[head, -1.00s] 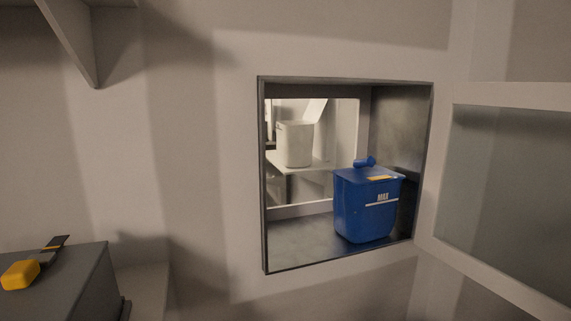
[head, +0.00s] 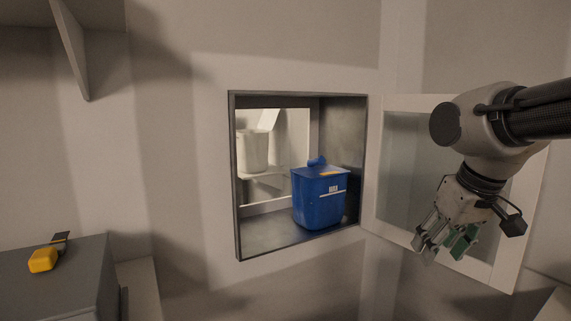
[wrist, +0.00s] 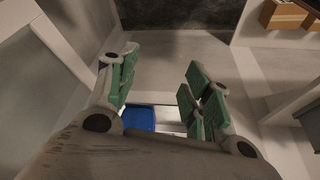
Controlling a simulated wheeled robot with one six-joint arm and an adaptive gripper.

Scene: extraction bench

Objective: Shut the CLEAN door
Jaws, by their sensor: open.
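The door (head: 528,220), a pale frame around a glass pane, stands open on the right side of a dark-framed wall hatch (head: 232,180). No CLEAN label is readable on it. My gripper (head: 443,246) is open and empty, pointing down in front of the door and hiding part of its pane and lower frame. I cannot tell whether it touches the door. In the wrist view my gripper (wrist: 160,95) has its green-padded fingers well apart. A blue lidded bin (head: 318,205) marked MAX stands inside the hatch, clear of the door.
Through the hatch's far opening a white container (head: 252,152) stands on a shelf. A yellow object (head: 43,260) lies on a grey box (head: 75,280) at lower left. A wall bracket (head: 70,50) juts out at upper left. The space before the hatch opening looks clear.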

